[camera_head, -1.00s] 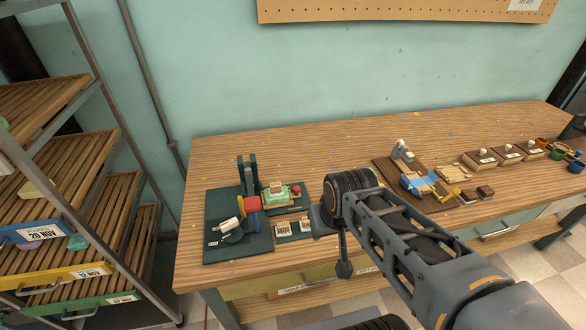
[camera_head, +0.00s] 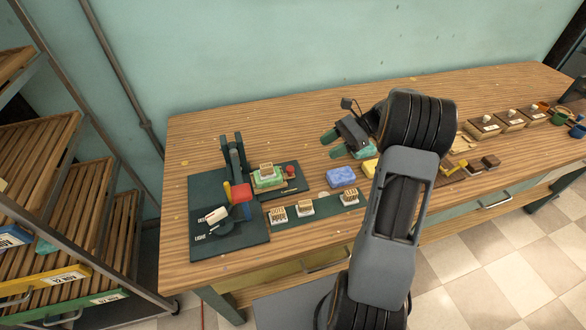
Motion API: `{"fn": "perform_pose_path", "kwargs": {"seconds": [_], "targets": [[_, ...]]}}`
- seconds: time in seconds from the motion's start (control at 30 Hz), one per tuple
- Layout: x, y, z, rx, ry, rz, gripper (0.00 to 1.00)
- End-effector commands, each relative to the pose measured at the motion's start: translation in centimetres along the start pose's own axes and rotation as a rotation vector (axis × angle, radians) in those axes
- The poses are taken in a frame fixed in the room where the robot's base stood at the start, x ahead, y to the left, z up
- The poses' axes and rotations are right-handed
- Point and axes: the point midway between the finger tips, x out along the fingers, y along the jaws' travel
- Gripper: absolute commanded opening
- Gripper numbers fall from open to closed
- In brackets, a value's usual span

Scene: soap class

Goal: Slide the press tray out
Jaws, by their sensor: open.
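The press (camera_head: 232,160) stands on a dark green base at the left of the bench, with a dark upright, a red block and a yellow bar. The press tray (camera_head: 268,182) is a green piece at the press's right side. A pale stamp block sits on it, and a red knob (camera_head: 290,171) is at its right end. My gripper (camera_head: 333,146) is over the bench to the right of the tray, fingers pointing left. It is open with nothing visible between the fingers, and apart from the tray and knob.
Several pale stamp blocks (camera_head: 305,208) stand on a green strip in front of the tray. A blue soap (camera_head: 341,176) and a yellow piece (camera_head: 369,167) lie below my gripper. A slatted rack (camera_head: 75,215) stands at left. The bench behind the press is clear.

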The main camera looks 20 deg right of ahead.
Motion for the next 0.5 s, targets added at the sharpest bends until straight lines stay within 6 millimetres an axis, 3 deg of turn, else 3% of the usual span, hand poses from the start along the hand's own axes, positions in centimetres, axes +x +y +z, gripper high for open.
{"fn": "perform_pose_path", "kwargs": {"seconds": [0.17, 0.5], "targets": [[0.2, -0.4, -1.0, 0.040, -0.054, -0.019, 0.50], [6.2, -0.5, -0.6, 0.042, -0.057, -0.017, 0.50]]}}
